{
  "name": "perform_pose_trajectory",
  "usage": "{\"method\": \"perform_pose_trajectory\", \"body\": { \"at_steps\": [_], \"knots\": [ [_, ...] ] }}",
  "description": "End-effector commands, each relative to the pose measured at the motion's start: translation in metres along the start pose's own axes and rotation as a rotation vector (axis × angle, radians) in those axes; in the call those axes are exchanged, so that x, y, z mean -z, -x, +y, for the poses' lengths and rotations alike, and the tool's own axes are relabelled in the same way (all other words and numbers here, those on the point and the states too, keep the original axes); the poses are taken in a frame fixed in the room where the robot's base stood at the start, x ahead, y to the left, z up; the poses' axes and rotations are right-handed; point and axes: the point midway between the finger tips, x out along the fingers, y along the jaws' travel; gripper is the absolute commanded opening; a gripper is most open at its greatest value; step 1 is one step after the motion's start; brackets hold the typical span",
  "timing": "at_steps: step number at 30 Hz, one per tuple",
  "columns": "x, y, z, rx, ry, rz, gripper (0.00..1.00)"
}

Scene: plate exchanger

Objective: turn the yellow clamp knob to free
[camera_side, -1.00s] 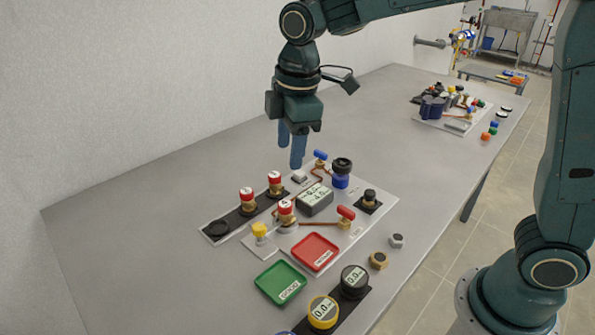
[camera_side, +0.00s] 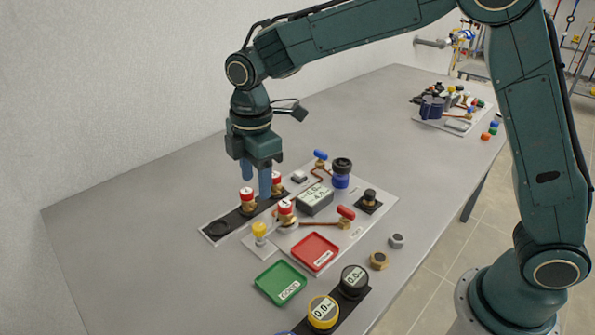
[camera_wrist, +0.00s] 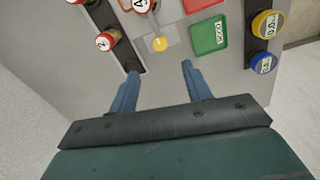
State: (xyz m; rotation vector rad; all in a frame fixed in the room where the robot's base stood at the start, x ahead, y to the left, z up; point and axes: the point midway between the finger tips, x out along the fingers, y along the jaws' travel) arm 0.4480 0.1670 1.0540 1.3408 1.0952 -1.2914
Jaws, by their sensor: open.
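The yellow clamp knob (camera_side: 259,230) stands on a small light plate (camera_side: 253,249) at the front left of the panel. It also shows in the wrist view (camera_wrist: 160,44), beyond and roughly centred between my fingertips. My gripper (camera_side: 256,187) is open and empty, with its blue fingers pointing down. In the side view it is above and behind the knob, near the red-capped cylinders. In the wrist view my two fingers (camera_wrist: 160,70) are apart and do not touch the knob. I cannot read the knob's turn setting.
Red-capped cylinders (camera_side: 247,196) stand in a black rack (camera_side: 218,229) close behind the knob; another (camera_side: 286,208) is to its right. A red tray (camera_side: 315,252) and green tray (camera_side: 280,284) lie in front. A grey display box (camera_side: 314,201) sits mid-panel. The table at left is clear.

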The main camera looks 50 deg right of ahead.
Motion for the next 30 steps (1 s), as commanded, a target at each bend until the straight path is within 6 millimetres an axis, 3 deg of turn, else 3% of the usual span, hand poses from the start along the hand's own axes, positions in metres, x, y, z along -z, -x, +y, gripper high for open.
{"method": "perform_pose_trajectory", "body": {
  "at_steps": [21, 30],
  "knots": [
    [-0.001, -0.102, -0.001, 0.002, -0.001, -0.002, 0.49],
    [-0.001, -0.121, 0.000, 0.000, -0.001, -0.001, 0.49]
  ]
}}
